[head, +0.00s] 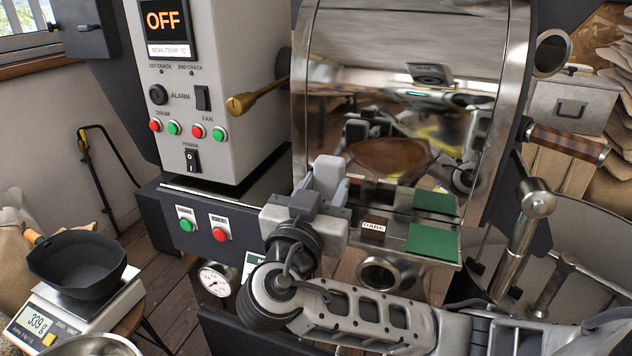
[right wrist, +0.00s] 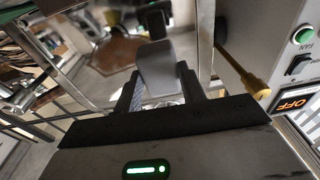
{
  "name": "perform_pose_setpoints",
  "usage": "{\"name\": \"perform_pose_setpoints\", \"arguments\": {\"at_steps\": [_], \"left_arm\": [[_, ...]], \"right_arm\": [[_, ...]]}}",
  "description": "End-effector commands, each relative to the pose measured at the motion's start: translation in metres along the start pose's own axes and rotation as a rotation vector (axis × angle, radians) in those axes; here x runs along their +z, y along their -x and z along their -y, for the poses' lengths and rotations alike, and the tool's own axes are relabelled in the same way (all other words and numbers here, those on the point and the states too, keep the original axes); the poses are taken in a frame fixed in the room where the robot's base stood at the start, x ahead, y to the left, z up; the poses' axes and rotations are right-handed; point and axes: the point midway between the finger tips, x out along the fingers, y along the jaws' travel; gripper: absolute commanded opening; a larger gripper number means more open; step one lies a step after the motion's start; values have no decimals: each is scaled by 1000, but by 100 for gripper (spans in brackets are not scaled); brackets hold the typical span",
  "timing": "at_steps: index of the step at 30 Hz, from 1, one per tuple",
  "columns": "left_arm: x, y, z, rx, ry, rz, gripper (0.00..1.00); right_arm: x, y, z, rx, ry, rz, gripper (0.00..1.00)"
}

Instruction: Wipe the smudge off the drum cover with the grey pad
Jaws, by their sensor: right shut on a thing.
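The drum cover (head: 400,50) is a curved, mirror-like metal sheet in the upper middle of the head view. It also fills the upper left of the right wrist view (right wrist: 95,55). Reflections with brown and yellowish patches cross it, and I cannot tell a smudge apart from them. My right gripper (head: 331,180) is shut on the light grey pad (head: 327,172) at the cover's lower left. In the right wrist view the pad (right wrist: 157,68) stands between the fingers, in front of the cover. I cannot tell whether it touches the cover. My left gripper is not in view.
A wood-gripped handle (head: 566,143) is at the right. A scale (head: 75,310) with a black pan stands lower left.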

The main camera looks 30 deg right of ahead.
Motion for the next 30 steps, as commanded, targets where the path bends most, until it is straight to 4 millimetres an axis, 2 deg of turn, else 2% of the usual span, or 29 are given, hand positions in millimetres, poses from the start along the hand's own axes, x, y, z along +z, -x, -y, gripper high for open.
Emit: {"name": "perform_pose_setpoints", "arguments": {"at_steps": [5,21,30], "left_arm": [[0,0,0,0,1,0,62],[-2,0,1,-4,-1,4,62],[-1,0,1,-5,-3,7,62]], "right_arm": [[-4,-4,-6,27,5,-26,15],[1,-53,-7,25,5,-27,15],[2,-58,-7,24,3,-24,15]]}}
